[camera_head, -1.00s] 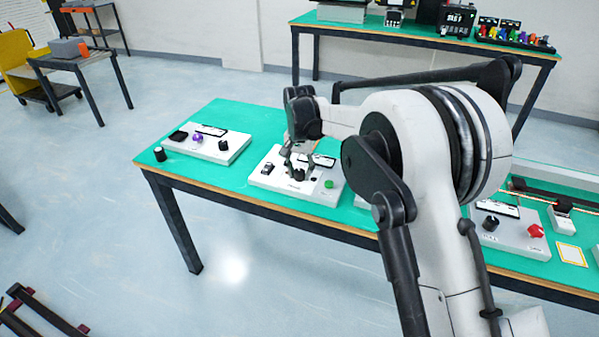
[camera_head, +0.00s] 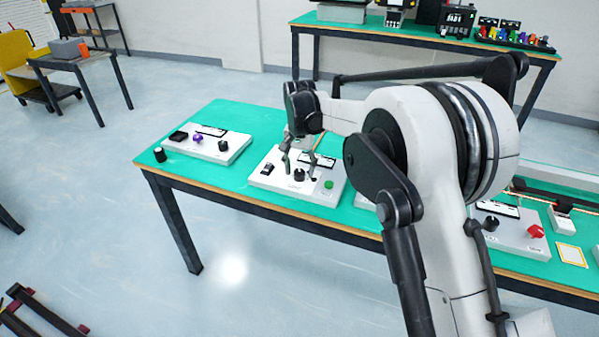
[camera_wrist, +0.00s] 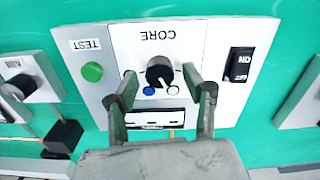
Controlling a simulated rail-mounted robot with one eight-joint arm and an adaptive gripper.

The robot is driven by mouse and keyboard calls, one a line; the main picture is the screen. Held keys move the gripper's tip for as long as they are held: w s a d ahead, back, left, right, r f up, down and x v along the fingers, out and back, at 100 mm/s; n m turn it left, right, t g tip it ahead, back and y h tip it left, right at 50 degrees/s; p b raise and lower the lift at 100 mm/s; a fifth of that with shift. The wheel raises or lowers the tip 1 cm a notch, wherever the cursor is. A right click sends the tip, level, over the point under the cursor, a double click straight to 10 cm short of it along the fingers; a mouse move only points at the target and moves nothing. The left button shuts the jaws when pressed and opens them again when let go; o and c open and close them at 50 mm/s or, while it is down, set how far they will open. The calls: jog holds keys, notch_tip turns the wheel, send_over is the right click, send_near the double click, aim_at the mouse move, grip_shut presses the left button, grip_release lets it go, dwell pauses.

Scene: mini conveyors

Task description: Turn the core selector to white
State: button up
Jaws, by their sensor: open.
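The core selector is a black knob (camera_wrist: 160,72) on a white panel marked CORE (camera_wrist: 205,35), upside down in the wrist view. A blue dot (camera_wrist: 148,91) and a white dot (camera_wrist: 172,88) sit side by side at its edge. A light mark on the knob appears to point toward the white dot. The knob also shows in the head view (camera_head: 299,174). My gripper (camera_wrist: 160,87) is open, its fingers on either side of the knob with gaps to it. It also shows above the panel in the head view (camera_head: 300,162).
A green TEST button (camera_wrist: 92,72) and a black ON rocker switch (camera_wrist: 240,62) flank the selector. A display (camera_wrist: 155,117) lies between the fingers. Other control panels stand left (camera_head: 205,146) and right (camera_head: 515,228) on the green table (camera_head: 225,115).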

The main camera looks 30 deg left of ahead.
aim_at(302, 172)
notch_tip(302, 172, up, 10)
jog(key=shift+r, duration=0.25)
dwell(0.4)
jog(key=shift+d, duration=0.1)
jog(key=w+d+r+t, duration=0.1)
jog(key=d+r, duration=0.4)
jog(key=d, duration=0.3)
jog(key=d+r, duration=0.5)
jog(key=d, duration=0.4)
jog(key=s+d+r+m+t+y+p, duration=0.1)
jog(key=s+d+r, duration=0.2)
jog(key=d, duration=0.6)
jog(key=s+d+r+m+t, duration=0.1)
jog(key=s+d+r, duration=0.15)
jog(key=d, duration=0.55)
jog(key=s+d+t+p, duration=0.1)
jog(key=s+d+t, duration=0.1)
jog(key=s+d, duration=1)
jog(key=s+d+f+m+t+h, duration=0.1)
jog(key=s+d+f+t, duration=0.1)
jog(key=s+d+f, duration=0.5)
jog(key=s+d, duration=0.2)
jog(key=d, duration=0.2)
jog(key=shift+s+d+f+p, duration=0.3)
jog(key=shift+s+d, duration=0.05)
jog(key=shift+s, duration=0.05)
